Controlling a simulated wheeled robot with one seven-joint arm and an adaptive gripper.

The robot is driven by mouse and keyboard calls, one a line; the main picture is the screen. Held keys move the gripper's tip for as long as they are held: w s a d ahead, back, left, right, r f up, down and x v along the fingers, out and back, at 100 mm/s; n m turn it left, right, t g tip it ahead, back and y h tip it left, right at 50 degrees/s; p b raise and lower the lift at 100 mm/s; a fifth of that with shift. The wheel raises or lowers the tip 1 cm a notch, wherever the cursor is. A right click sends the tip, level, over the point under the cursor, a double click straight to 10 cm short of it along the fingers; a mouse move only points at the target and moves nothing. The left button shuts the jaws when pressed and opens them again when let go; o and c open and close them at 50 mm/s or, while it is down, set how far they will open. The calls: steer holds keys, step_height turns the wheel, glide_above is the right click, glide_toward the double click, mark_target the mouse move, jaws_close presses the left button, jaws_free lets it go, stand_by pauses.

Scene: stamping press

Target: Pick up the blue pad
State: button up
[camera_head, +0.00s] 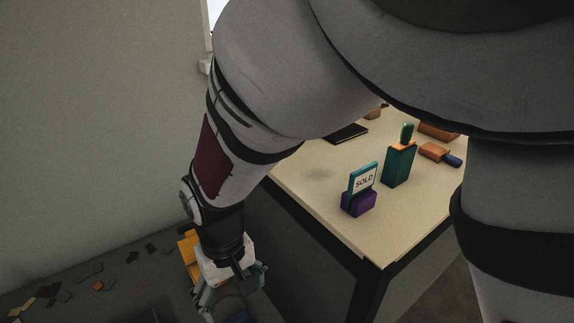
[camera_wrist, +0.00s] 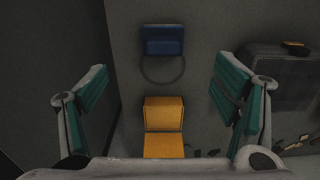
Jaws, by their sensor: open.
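The blue pad (camera_wrist: 162,41) lies low, near the floor, at the top middle of the wrist view, beyond my fingertips. In the head view only a small blue patch (camera_head: 238,317) shows at the bottom edge, partly hidden by my gripper. My gripper (camera_wrist: 160,80) is open and empty, with its teal-padded fingers wide apart on either side of the view. A yellow block (camera_wrist: 163,114) shows between and below the fingers. In the head view my gripper (camera_head: 233,293) hangs down beside the table, with nothing seen between its fingers.
The table (camera_head: 350,228) carries a purple block (camera_head: 358,206) with a SOLD sign, a teal box (camera_head: 398,166), and an orange piece with a blue end (camera_head: 433,151). Dark and orange scraps (camera_head: 98,285) litter the floor at left. A dark case (camera_wrist: 280,75) lies right of the pad.

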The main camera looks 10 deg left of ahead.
mark_target(237, 317)
steer(key=f, duration=0.2)
steer(key=f+b, duration=0.1)
steer(key=f, duration=0.3)
steer(key=shift+s+a+f+b, duration=0.15)
steer(key=shift+s+b, duration=0.1)
steer(key=shift+b, duration=0.05)
steer(key=shift+w+a+f+b, duration=0.15)
steer(key=shift+f+b, duration=0.55)
steer(key=shift+f, duration=0.6)
steer(key=shift+w+f+b, duration=0.1)
steer(key=shift+f+b, duration=0.55)
steer(key=shift+f, duration=0.6)
steer(key=shift+c, duration=0.3)
steer(key=c, duration=1.3)
steer(key=shift+r, duration=0.2)
